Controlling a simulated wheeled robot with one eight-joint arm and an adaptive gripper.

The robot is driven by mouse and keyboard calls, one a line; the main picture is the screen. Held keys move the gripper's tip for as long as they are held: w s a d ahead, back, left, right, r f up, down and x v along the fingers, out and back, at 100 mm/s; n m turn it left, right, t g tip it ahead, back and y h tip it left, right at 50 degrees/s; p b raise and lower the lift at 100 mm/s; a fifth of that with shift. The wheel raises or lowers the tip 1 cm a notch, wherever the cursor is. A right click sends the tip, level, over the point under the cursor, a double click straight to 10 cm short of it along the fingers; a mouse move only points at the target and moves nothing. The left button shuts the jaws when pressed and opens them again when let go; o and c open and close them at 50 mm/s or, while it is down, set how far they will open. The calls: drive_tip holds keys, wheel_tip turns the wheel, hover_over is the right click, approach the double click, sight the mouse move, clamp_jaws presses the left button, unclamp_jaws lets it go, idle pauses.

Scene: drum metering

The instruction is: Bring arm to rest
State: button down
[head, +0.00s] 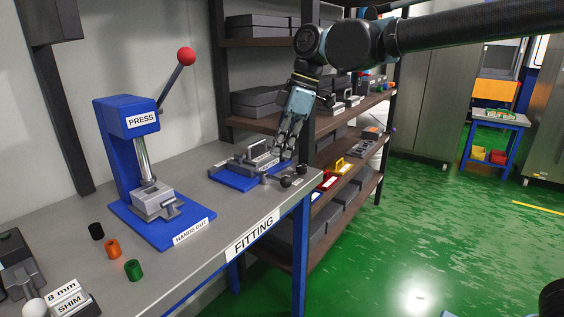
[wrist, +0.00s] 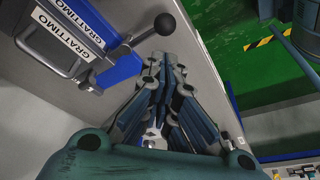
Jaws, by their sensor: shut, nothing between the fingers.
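My gripper (head: 287,150) hangs from my arm, which reaches in from the upper right of the head view. Its fingers point down over the far end of the fitting bench (head: 215,250). In the wrist view the fingers of my gripper (wrist: 168,62) are together, with nothing between them. Below and beside the fingers is a blue-based fixture (head: 238,180) with a grey clamp and dark ball-ended levers. The fixture also shows in the wrist view (wrist: 125,68), with labels reading GRATTIMO. I cannot tell the exact gap between fingertips and fixture.
A blue press (head: 128,120) with a red-knobbed lever stands left on the bench. Black, orange and green (head: 133,270) cylinders lie before it. Shelves (head: 265,125) with grey boxes stand behind my gripper. Green floor (head: 430,240) is open at right.

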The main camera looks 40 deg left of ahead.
drive_tip(key=shift+v, duration=0.85)
drive_tip(key=shift+w, duration=0.1)
drive_tip(key=w+d+f+m+t, duration=0.1)
drive_tip(key=w+d+m, duration=0.2)
drive_tip(key=w+d, duration=0.4)
drive_tip(key=w+d+f+m, duration=0.1)
drive_tip(key=w+d+m, duration=0.1)
drive_tip(key=w+d, duration=0.5)
drive_tip(key=w+d+f+m+t, duration=0.1)
drive_tip(key=w+d+f+m, duration=0.1)
drive_tip(key=w+d+m, duration=0.35)
drive_tip(key=w+d+f+m+t, duration=0.1)
drive_tip(key=w+d+f+m, duration=0.1)
drive_tip(key=w+d, duration=0.65)
drive_tip(key=s+d+f+m+t, duration=0.1)
drive_tip(key=d+f+m, duration=0.3)
drive_tip(key=d, duration=0.5)
drive_tip(key=s+d+f+m+h, duration=0.1)
drive_tip(key=d+f+m, duration=0.25)
drive_tip(key=d, duration=0.65)
drive_tip(key=s+d+f+m+t, duration=0.1)
drive_tip(key=d+f+m, duration=0.3)
drive_tip(key=d, duration=0.5)
drive_tip(key=s+d+f+m+h, duration=0.1)
drive_tip(key=s+d+f+m, duration=0.2)
drive_tip(key=d+f, duration=0.4)
drive_tip(key=shift+s, duration=0.85)
